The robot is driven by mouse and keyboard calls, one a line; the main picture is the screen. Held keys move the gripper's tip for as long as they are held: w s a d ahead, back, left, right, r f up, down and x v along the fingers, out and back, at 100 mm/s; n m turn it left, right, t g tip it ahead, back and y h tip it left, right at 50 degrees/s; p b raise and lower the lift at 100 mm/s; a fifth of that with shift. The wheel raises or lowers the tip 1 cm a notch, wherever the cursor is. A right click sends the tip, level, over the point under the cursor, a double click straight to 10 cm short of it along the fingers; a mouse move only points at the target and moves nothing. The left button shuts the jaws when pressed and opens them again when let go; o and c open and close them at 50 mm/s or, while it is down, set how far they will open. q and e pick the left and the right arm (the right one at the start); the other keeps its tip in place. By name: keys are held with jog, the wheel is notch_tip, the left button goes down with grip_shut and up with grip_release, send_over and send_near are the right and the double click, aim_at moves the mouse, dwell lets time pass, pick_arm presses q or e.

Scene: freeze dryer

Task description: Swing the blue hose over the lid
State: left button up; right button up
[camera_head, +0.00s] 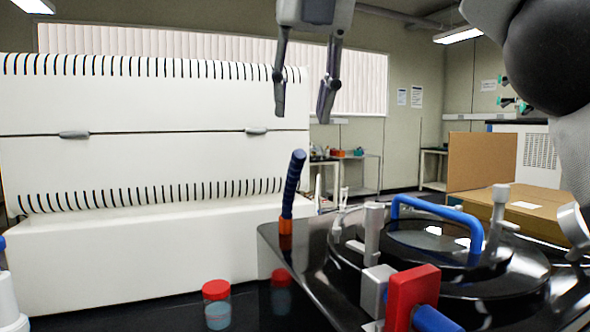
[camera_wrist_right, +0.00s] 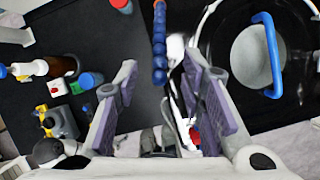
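The blue hose (camera_head: 293,180) stands nearly upright, leaning slightly right, on an orange base at the left edge of the black dryer top. In the wrist view the segmented hose (camera_wrist_right: 159,45) lies ahead of the gap between my fingers. The round dark lid (camera_head: 420,243), with a blue arched handle (camera_head: 402,203), sits to the right of the hose; it also shows in the wrist view (camera_wrist_right: 250,60). My right gripper (camera_head: 303,100) is open and empty, pointing down above the hose tip in the head view, with no visible contact. My left gripper is out of view.
A red block (camera_head: 410,290) with a blue cylinder and upright metal posts stands at the front of the dryer. A red-capped jar (camera_head: 217,303) is on the dark surface to the left. A large white cabinet (camera_head: 150,245) stands behind. A cardboard box (camera_head: 500,200) is at right.

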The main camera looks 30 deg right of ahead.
aim_at(294, 181)
jog(key=x, duration=1.1)
jog(key=shift+s+a+f, duration=0.1)
jog(key=shift+s+f, duration=0.15)
jog(key=shift+s, duration=0.1)
grip_shut()
